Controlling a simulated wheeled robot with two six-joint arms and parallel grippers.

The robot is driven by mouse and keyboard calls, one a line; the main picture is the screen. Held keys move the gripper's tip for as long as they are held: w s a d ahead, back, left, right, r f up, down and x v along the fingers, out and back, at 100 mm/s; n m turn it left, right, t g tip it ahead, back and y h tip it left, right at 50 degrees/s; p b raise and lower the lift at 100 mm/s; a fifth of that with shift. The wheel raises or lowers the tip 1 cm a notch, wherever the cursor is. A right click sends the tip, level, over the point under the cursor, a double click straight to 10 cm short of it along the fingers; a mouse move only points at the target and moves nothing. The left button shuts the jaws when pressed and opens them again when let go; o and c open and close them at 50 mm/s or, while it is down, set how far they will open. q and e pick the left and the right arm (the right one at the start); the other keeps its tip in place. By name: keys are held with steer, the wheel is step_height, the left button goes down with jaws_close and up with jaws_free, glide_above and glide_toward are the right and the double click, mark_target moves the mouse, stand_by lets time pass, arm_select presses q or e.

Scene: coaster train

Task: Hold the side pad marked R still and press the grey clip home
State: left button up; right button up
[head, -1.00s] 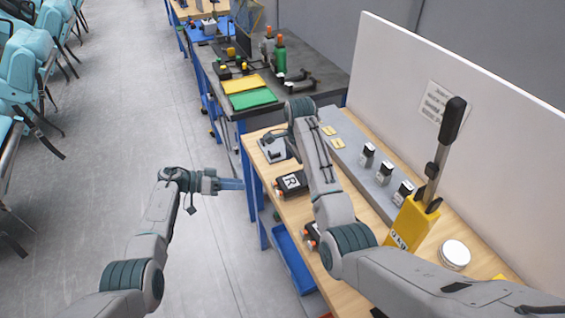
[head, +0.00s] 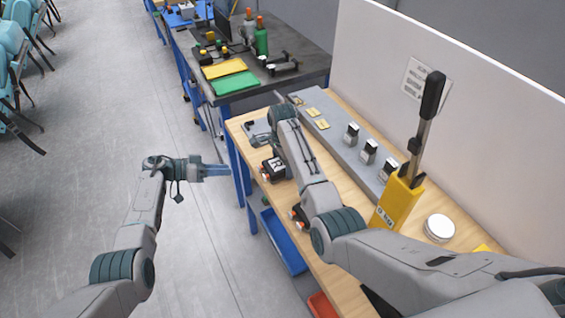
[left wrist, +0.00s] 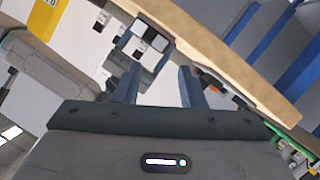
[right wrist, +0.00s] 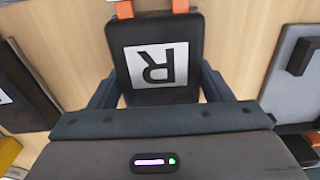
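The side pad marked R (head: 275,167) lies on the wooden bench near its front edge, a black block with a white label. In the right wrist view the pad (right wrist: 155,65) fills the middle, its R upside down. My right gripper (right wrist: 160,85) has its fingers apart, one along each side of the pad; contact is unclear. The forearm hides this gripper in the head view. My left gripper (head: 216,171) is open and empty over the floor, left of the bench; its fingers (left wrist: 160,82) show apart. I cannot pick out the grey clip for certain.
A grey plate with a black bar (right wrist: 292,75) lies beside the pad. A grey rail (head: 335,135) carries several small blocks. A yellow lever stand (head: 397,203) and a round white tin (head: 440,228) stand nearer. A blue bin (head: 284,242) sits below the bench.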

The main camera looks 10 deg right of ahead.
arm_select(q)
steer(key=shift+c, duration=0.7)
arm_select(e)
steer(key=c, duration=0.6)
arm_select(q)
steer(key=shift+a+m, duration=0.1)
steer(key=shift+m, duration=0.3)
jaws_close()
arm_select(e)
steer(key=shift+o, duration=0.2)
arm_select(q)
steer(key=s+a+r+m+t+y, duration=0.1)
steer(key=s+a+r+m, duration=0.1)
steer(key=m, duration=0.8)
steer(key=s+a+r+m+t+y, duration=0.1)
steer(key=r+m+y, duration=0.1)
steer(key=m, duration=0.9)
steer(key=shift+s+a+t, duration=0.35)
steer(key=shift+t, duration=0.05)
steer(key=shift+f, duration=0.1)
